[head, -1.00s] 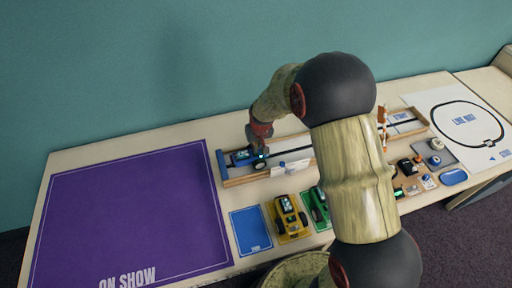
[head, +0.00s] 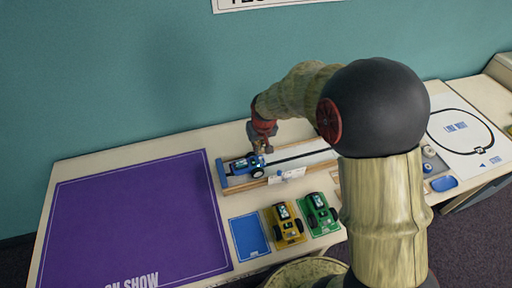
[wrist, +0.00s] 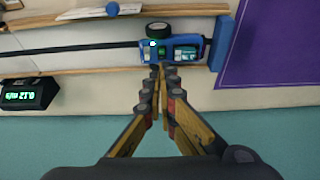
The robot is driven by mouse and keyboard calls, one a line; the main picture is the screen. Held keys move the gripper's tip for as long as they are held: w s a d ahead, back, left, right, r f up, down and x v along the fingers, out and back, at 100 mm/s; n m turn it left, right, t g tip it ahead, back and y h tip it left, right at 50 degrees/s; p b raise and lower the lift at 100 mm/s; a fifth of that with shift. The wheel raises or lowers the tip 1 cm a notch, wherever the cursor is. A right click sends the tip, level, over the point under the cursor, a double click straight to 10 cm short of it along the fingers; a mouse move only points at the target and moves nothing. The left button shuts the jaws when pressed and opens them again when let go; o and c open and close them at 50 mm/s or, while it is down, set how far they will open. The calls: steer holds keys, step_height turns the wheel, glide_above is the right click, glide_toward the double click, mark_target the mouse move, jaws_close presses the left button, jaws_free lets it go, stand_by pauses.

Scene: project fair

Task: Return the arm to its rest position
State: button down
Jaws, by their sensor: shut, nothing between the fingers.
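My gripper (head: 261,146) is shut and empty, pointing down just behind the blue toy car in the head view. In the wrist view my gripper (wrist: 160,72) has its fingertips together beside the blue car (wrist: 172,50); whether they touch it I cannot tell. The blue car (head: 243,165) stands at the left end of the wooden-railed track (head: 222,177). My arm reaches over the table from the lower right and hides part of the track.
A purple "ON SHOW" mat (head: 130,220) covers the table's left. The wrist view shows a small digital display (wrist: 28,94) beside the track.

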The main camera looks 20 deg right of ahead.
steer(key=shift+s+r, duration=0.15)
steer(key=shift+r, duration=0.15)
stand_by(0.4)
steer(key=s+f+g, duration=0.1)
steer(key=s+f, duration=0.1)
steer(key=s, duration=0.3)
steer(key=s+r+t, duration=0.3)
steer(key=s+r, duration=2)
steer(key=r, duration=0.1)
steer(key=shift+a, duration=0.2)
steer(key=shift+w, duration=0.1)
